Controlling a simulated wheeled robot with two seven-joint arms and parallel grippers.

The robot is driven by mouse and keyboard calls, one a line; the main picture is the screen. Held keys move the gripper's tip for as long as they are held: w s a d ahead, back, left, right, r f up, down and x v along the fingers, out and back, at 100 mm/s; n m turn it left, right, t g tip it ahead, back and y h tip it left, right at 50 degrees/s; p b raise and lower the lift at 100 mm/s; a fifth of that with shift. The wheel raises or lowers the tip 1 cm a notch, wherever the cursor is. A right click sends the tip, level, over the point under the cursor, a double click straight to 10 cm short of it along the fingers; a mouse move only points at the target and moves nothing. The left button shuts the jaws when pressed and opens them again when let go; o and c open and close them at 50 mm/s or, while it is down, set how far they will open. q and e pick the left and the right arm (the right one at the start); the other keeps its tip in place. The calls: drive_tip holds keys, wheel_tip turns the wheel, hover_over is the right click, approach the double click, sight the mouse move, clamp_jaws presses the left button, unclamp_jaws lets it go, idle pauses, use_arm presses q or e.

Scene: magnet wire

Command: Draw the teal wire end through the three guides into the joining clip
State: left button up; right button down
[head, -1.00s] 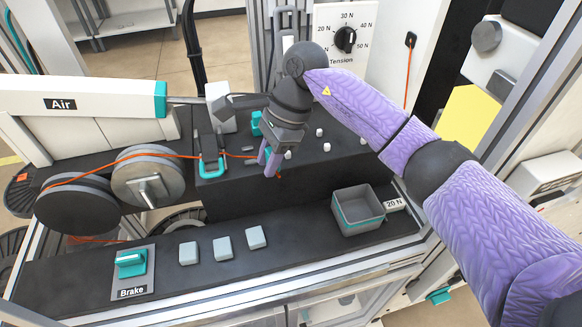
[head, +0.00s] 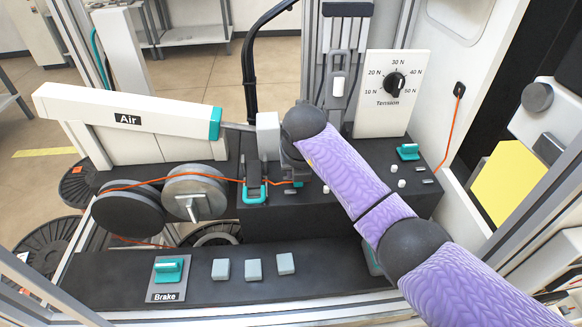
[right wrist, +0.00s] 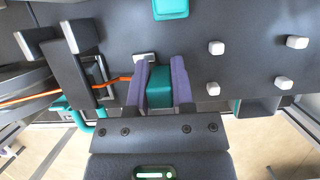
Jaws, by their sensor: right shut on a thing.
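My right gripper (head: 297,180) is low over the black deck, just right of the teal loop (head: 255,193). In the right wrist view my right gripper (right wrist: 160,92) is shut on the teal wire end (right wrist: 160,86), one purple finger on each side. The orange wire (right wrist: 112,81) runs left from it; in the head view it comes from the two wheels through the teal loop. Pale pegs (right wrist: 215,47) stand on the deck to the right. A teal block (right wrist: 170,8) lies behind and another (right wrist: 253,108) at the front edge; which is the clip is unclear. My left gripper is out of view.
The tension dial panel (head: 394,92) stands behind the deck, with a teal part (head: 408,152) before it. The Brake switch (head: 168,270) and grey blocks (head: 253,266) are on the front ledge. My right arm hides part of the deck.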

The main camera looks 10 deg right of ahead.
sight(420, 168)
drive_tip(key=shift+s+d+p, duration=0.15)
drive_tip(key=shift+d+p, duration=0.15)
drive_tip(key=shift+d, duration=2.95)
drive_tip(key=shift+s+d, duration=0.2)
drive_tip(key=shift+d, duration=1.9)
drive_tip(key=shift+s+d+b, duration=0.1)
drive_tip(key=shift+d+b, duration=0.25)
drive_tip(key=shift+d, duration=2.8)
drive_tip(key=shift+s+d+b, duration=0.2)
drive_tip(key=shift+d+b, duration=0.55)
drive_tip(key=shift+d, duration=2)
drive_tip(key=shift+s+d+b, duration=0.15)
drive_tip(key=shift+d+b, duration=0.85)
drive_tip(key=shift+d, duration=1.55)
